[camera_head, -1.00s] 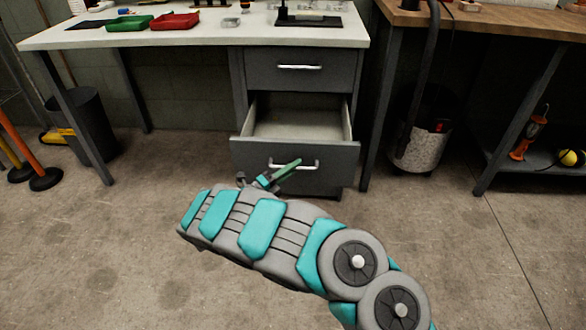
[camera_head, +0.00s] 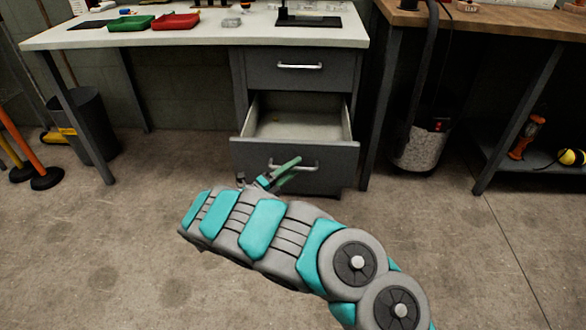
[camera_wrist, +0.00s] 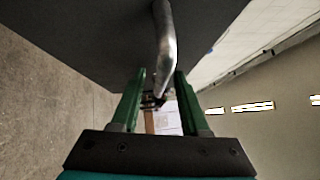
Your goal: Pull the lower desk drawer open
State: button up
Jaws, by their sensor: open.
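The lower desk drawer (camera_head: 240,156) is pulled out, with its pale empty-looking interior (camera_head: 298,124) showing. Its silver handle (camera_head: 305,166) is partly hidden by my gripper (camera_head: 284,172) in the head view. In the wrist view the handle (camera_wrist: 166,50) runs down from the dark drawer front (camera_wrist: 110,30), and its near end lies between the green fingertips of my gripper (camera_wrist: 158,78). The fingers are apart, with gaps on both sides of the handle, so it is not clamped.
The upper drawer (camera_head: 270,73) is shut. A black bin (camera_head: 92,125) stands left under the desk (camera_head: 200,38), which holds red and green trays. A wooden workbench (camera_head: 480,22) with a vacuum (camera_head: 420,150) is at right. The floor in front is clear.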

jog(key=v, duration=0.7)
jog(key=shift+s+a, duration=0.25)
jog(key=shift+a, duration=0.05)
jog(key=shift+f, duration=0.15)
